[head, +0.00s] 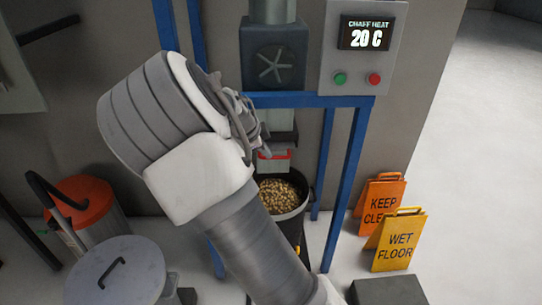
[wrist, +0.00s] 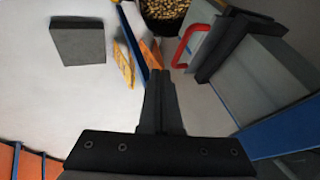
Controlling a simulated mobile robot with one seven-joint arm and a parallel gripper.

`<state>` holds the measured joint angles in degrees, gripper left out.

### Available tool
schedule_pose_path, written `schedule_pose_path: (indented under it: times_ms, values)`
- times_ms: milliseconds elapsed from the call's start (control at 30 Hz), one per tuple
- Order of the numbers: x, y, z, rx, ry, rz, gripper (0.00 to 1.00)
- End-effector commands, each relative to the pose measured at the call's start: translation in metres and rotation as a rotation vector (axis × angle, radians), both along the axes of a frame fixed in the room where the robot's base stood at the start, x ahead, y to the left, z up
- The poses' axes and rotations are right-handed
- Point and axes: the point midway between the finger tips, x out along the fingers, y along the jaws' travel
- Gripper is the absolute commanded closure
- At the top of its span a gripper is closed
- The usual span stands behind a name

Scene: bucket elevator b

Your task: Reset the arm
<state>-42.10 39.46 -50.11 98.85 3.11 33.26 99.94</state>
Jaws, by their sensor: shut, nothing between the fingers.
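My arm reaches up across the middle of the head view, and its wrist blocks most of my gripper there. In the wrist view my gripper (wrist: 160,72) is shut, with its dark fingers together and nothing between them. It points toward a black bucket of tan beans (wrist: 165,8) and is apart from it.
A blue frame (head: 347,185) carries a panel reading 20 C (head: 364,48), with green and red buttons. Orange (head: 379,199) and yellow (head: 399,241) floor signs, a grey block (head: 389,290), a lidded bin (head: 115,275) and an orange-topped bin (head: 80,203) stand around.

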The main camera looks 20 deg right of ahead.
Motion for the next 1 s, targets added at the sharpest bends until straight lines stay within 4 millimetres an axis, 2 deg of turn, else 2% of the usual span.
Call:
schedule_pose_path:
  times_ms: [100,367,667,1000]
  values:
    - [-0.005,0.008,0.015,0.001,-0.001,0.002,1.0]
    - [-0.02,0.007,0.03,0.03,0.032,0.029,1.0]
    - [-0.084,0.004,0.074,0.172,0.173,0.294,1.0]
    - [-0.167,0.019,0.148,0.21,0.208,0.738,1.0]
